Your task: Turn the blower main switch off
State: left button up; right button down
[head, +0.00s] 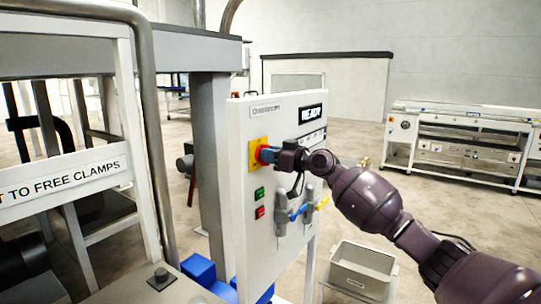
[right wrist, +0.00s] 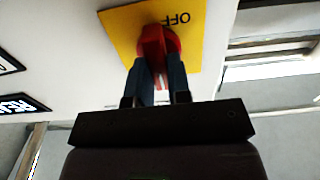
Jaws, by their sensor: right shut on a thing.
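The blower main switch is a red rotary knob (right wrist: 155,42) on a yellow plate (head: 254,158) on the front of a white control panel (head: 243,215). In the right wrist view the yellow plate (right wrist: 193,28) shows the word OFF, upside down in the picture. My right gripper (head: 269,155) is at the switch, and in the right wrist view its two blue-grey fingers (right wrist: 160,75) are shut on the red knob, one on each side. In the head view the gripper hides part of the knob. My left gripper is not in view.
Below the switch are a green button (head: 259,193) and a red button (head: 260,212). Valves with a blue handle (head: 298,212) and a yellow handle (head: 322,203) stick out beside them. A metal frame (head: 150,130) stands at left.

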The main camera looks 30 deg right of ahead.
pick_arm(q)
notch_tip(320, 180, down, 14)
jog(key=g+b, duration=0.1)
jog(key=b, duration=1.4)
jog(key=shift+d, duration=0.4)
pick_arm(e)
jog(key=n, duration=1.7)
jog(key=shift+a+f+n, duration=0.35)
jog(key=shift+f+n, duration=0.05)
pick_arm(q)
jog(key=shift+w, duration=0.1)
pick_arm(e)
jog(key=shift+s, duration=0.1)
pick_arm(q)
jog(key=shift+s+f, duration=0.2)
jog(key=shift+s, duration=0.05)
pick_arm(e)
jog(key=c, duration=1.1)
grip_release()
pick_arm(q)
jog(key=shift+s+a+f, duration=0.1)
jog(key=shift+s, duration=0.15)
pick_arm(e)
jog(key=shift+o, duration=0.2)
